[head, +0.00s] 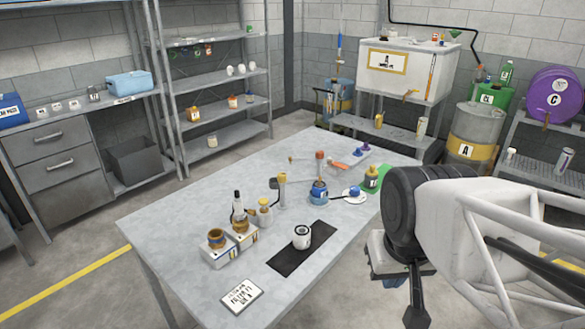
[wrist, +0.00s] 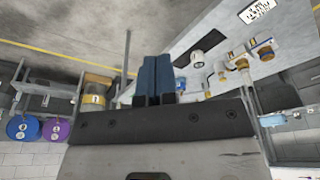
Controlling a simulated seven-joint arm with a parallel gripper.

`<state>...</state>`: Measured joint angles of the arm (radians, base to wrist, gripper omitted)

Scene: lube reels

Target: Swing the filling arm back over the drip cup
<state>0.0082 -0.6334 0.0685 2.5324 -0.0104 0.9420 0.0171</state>
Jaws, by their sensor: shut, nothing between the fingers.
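I cannot tell for sure which part is the filling arm or which vessel is the drip cup. A white cup (head: 302,238) sits on a black mat and also shows in the wrist view (wrist: 196,58). My gripper (head: 417,312) hangs off the table's right side, apart from these things. Its blue fingers (wrist: 157,78) are together and empty.
Jars on white boxes (head: 230,243) and a label card (head: 242,296) are on the near left of the table (head: 165,225). Shelving and drums line the walls.

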